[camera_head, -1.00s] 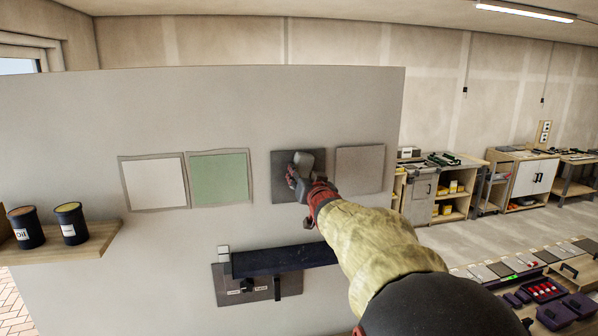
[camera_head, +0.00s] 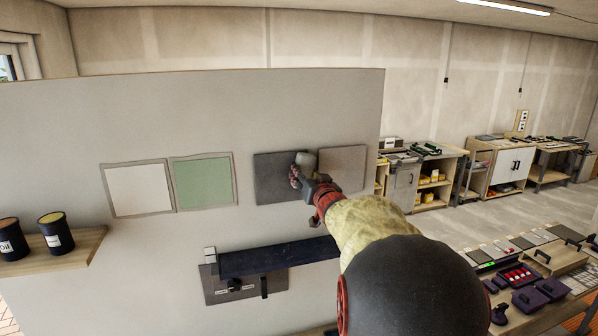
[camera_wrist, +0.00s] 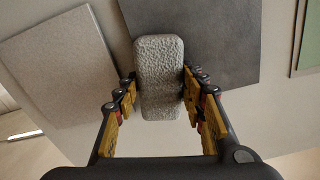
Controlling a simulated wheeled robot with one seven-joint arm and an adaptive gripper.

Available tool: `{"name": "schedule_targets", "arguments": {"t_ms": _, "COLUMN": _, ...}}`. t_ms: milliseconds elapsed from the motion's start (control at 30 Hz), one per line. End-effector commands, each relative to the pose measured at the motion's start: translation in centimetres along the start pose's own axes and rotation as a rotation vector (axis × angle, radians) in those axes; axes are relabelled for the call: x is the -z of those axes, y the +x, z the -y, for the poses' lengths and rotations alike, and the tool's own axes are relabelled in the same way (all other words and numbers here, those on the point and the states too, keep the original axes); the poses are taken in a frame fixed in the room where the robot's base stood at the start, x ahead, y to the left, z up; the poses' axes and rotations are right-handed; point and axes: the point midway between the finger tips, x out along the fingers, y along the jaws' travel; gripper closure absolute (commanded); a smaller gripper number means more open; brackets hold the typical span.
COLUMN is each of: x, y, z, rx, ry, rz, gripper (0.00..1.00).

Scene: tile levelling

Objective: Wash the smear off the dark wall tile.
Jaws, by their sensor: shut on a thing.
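The dark wall tile (camera_head: 272,178) is mounted on the grey wall, and it also shows in the wrist view (camera_wrist: 225,35). My gripper (camera_head: 303,178) is at the tile's right edge. In the wrist view my gripper (camera_wrist: 160,98) is shut on a grey, rough-textured sponge (camera_wrist: 158,60), with a finger on each side of it. The sponge overlaps the left part of the dark tile in that view; I cannot tell whether it touches the tile. No smear can be made out on the visible part of the tile.
A lighter grey tile (camera_head: 345,170) is right of the dark one. A green tile (camera_head: 203,183) and a white tile (camera_head: 137,190) are to the left. A dark ledge (camera_head: 275,258) juts out below. Tins (camera_head: 56,232) stand on a wooden shelf (camera_head: 75,250) at far left.

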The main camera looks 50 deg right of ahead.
Motion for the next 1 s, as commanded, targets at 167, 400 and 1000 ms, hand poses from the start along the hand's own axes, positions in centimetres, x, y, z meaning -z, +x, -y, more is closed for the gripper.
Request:
{"name": "schedule_targets", "arguments": {"t_ms": 167, "x": 0.0, "y": 0.0, "z": -0.1, "rx": 0.0, "ry": 0.0, "rz": -0.001, "gripper": 0.79}}
{"name": "schedule_targets", "arguments": {"t_ms": 400, "x": 0.1, "y": -0.7, "z": -0.1, "rx": -0.001, "ry": 0.0, "rz": -0.001, "gripper": 0.79}}
{"name": "schedule_targets", "arguments": {"t_ms": 1000, "x": 0.1, "y": -5.8, "z": -0.1, "rx": -0.001, "ry": 0.0, "rz": -0.001, "gripper": 0.79}}
